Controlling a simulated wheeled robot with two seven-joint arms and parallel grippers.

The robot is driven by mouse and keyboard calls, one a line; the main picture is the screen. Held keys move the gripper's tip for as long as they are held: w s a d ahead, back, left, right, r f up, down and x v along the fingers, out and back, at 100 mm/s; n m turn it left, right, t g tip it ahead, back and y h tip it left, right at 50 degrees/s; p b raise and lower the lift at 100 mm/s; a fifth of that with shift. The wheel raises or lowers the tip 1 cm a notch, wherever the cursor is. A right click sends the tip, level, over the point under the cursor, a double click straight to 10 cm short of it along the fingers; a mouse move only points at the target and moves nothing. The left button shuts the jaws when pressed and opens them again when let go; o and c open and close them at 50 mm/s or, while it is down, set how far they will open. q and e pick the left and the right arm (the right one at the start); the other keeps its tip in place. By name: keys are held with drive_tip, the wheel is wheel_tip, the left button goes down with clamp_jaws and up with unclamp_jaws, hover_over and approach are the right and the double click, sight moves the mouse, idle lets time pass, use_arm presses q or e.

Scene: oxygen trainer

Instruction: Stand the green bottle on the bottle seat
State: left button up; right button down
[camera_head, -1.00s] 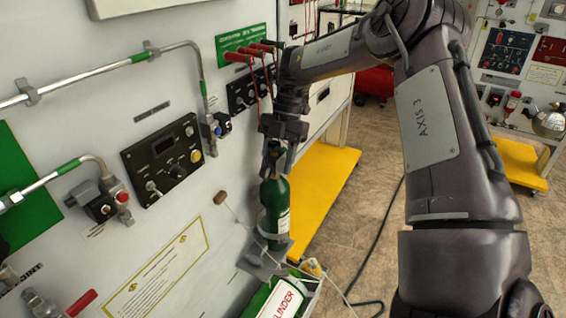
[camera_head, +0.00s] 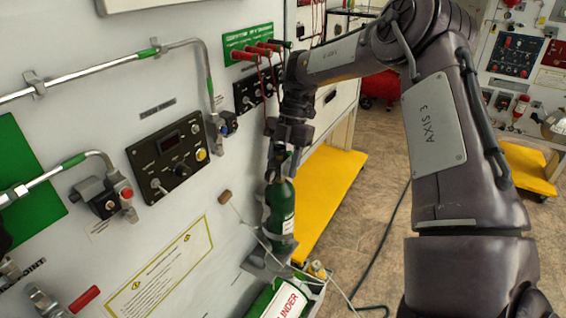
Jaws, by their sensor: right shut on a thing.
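The green bottle (camera_head: 281,208) stands about upright beside the white panel, in the camera_head view. My right gripper (camera_head: 280,168) comes down from above and is shut on the bottle's neck. A grey ring or clamp shows around the bottle's lower part. The grey bottle seat (camera_head: 262,264) is at the bottle's foot, fixed by the panel. I cannot tell whether the bottle's base touches it. My left gripper does not show.
A green box with a white "CYLINDER" label (camera_head: 285,302) lies just below the seat. A thin cord with a brown toggle (camera_head: 225,197) hangs by the bottle. Panel pipes and a black control box (camera_head: 168,157) stick out at left. A yellow platform (camera_head: 325,195) stands behind.

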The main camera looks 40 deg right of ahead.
drive_tip(key=c, duration=1.1)
unclamp_jaws()
drive_tip(key=shift+w+r, duration=0.15)
drive_tip(key=shift+r, duration=0.05)
drive_tip(key=o, duration=0.5)
drive_tip(key=shift+a, duration=0.2)
drive_tip(key=shift+s+d+f, duration=0.1)
drive_tip(key=shift+s+f, duration=0.1)
drive_tip(key=shift+f, duration=0.05)
drive_tip(key=shift+w+d+r+b, duration=0.15)
drive_tip(key=shift+d+r+b, duration=0.1)
drive_tip(key=shift+r+b, duration=0.25)
drive_tip(key=shift+w+d+r+b, duration=0.25)
drive_tip(key=shift+d+r+b, duration=0.25)
drive_tip(key=shift+d+r, duration=0.35)
drive_tip(key=w+d+b, duration=0.2)
drive_tip(key=w+d, duration=0.1)
drive_tip(key=d, duration=0.7)
drive_tip(key=shift+d+r, duration=0.15)
drive_tip(key=shift+r, duration=0.1)
